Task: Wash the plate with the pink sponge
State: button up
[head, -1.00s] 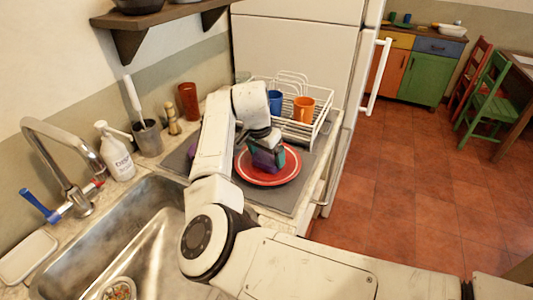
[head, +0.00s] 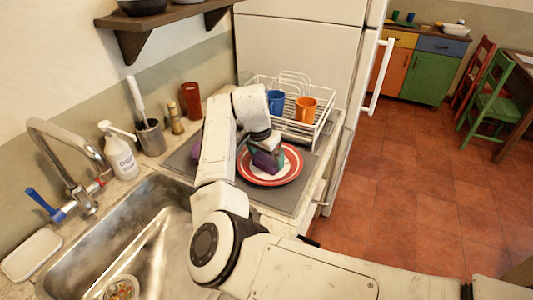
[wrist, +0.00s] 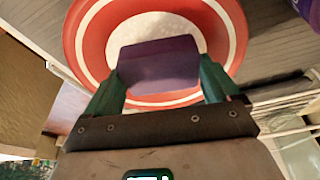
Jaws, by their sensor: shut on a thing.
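A red and white ringed plate (head: 291,172) lies on a grey mat right of the sink. In the wrist view the plate (wrist: 231,22) shows a pale, slightly speckled centre. My gripper (head: 267,161) is shut on a dark purple sponge (wrist: 158,66), seen between its teal fingers. The sponge is over the plate's near inner part. I cannot tell whether it touches the surface. It looks purple rather than pink. Part of the plate is hidden behind the gripper and sponge.
Close behind the plate stands a white dish rack (head: 321,123) with a blue mug (head: 276,102) and an orange mug (head: 306,109). Another purple thing (wrist: 307,10) lies beside the plate. The sink (head: 150,222), soap bottle (head: 120,152) and tap (head: 65,160) are at left.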

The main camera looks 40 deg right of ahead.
jog(key=shift+s+p, duration=0.3)
jog(key=shift+p, duration=0.05)
jog(key=shift+s+d+p, duration=0.15)
jog(key=shift+s+p, duration=0.05)
jog(key=shift+p, duration=0.15)
jog(key=shift+w+d, duration=0.15)
jog(key=shift+d, duration=0.3)
jog(key=shift+w, duration=0.15)
jog(key=shift+w, duration=0.2)
jog(key=shift+w+a+p, duration=0.2)
jog(key=shift+a+p, duration=0.05)
jog(key=shift+p, duration=0.15)
jog(key=shift+a, duration=0.25)
